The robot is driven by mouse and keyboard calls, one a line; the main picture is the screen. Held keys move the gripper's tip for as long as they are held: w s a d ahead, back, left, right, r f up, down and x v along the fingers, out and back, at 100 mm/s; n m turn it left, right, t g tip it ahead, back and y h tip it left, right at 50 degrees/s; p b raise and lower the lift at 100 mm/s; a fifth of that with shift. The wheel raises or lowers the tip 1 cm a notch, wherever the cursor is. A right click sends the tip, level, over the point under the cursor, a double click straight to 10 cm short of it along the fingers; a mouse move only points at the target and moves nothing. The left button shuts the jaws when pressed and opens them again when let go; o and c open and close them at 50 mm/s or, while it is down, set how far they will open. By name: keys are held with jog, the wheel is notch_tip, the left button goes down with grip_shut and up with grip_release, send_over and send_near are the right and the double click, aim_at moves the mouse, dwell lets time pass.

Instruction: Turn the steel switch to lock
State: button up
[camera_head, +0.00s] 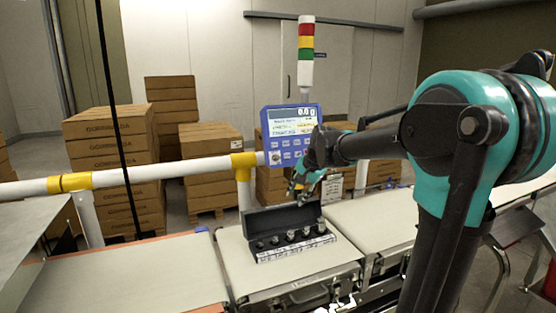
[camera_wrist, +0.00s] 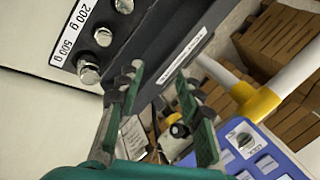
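The steel switch (camera_wrist: 244,140) is a small round metal knob on a white-marked patch of the blue panel in the wrist view. In the head view the switch (camera_head: 275,157) sits at the lower left of the blue display unit (camera_head: 292,117). The switch's exact turn position is too small to tell. My gripper (camera_head: 304,190) is in front of and below the display unit, above the weight case. In the wrist view my gripper (camera_wrist: 160,72) has its two fingers spread apart with nothing held between them. The switch lies right of the right finger, apart from it.
An open dark case (camera_head: 262,219) of steel weights stands on the belt below my gripper. A white rail (camera_head: 135,174) with yellow joints runs left of the display. A signal tower (camera_head: 306,55) rises behind it. Stacked cartons (camera_head: 112,140) fill the back.

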aim_at(278, 157)
jog(key=w+a+r+m+t+y, duration=0.2)
jog(key=a+r+m+t+y, duration=0.25)
jog(key=a+m, duration=0.35)
jog(key=s+d+r+m+t+h, duration=0.15)
jog(key=d+m+t, duration=0.25)
jog(key=m, duration=0.4)
jog(key=s+d+r+m+t, duration=0.15)
jog(key=d+m+t, duration=0.25)
jog(key=m, duration=0.4)
jog(key=x, duration=1.8)
jog(key=shift+w+a+r, duration=0.1)
jog(key=shift+w+a, duration=0.05)
jog(key=shift+c, duration=0.6)
grip_shut()
